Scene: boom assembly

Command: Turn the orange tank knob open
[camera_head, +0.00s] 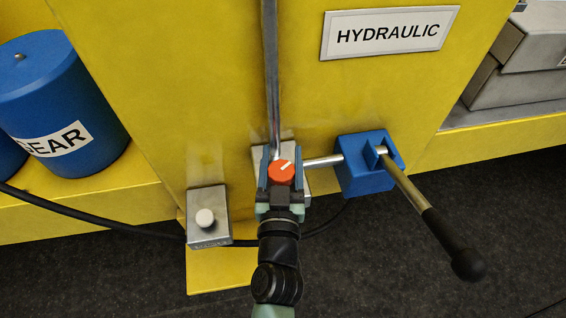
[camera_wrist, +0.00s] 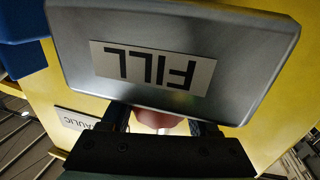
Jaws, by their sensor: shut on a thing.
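The orange knob (camera_head: 281,172) sits on a grey metal block (camera_head: 305,182) low on the yellow panel. A white line on its face runs up to the right. My gripper (camera_head: 280,172) is shut on the knob, one finger on each side. In the wrist view the knob (camera_wrist: 158,121) shows only partly between the fingers, under a grey metal block with an upside-down FILL label (camera_wrist: 152,68). My gripper (camera_wrist: 160,128) hides the rest of the knob there.
A blue block (camera_head: 362,180) with a black-handled lever (camera_head: 430,205) stands right of the knob. A grey block with a white knob (camera_head: 205,218) is at the left. A black cable (camera_head: 100,222) runs behind my arm. A HYDRAULIC sign (camera_head: 390,32) is above. Blue GEAR tank (camera_head: 62,105) is far left.

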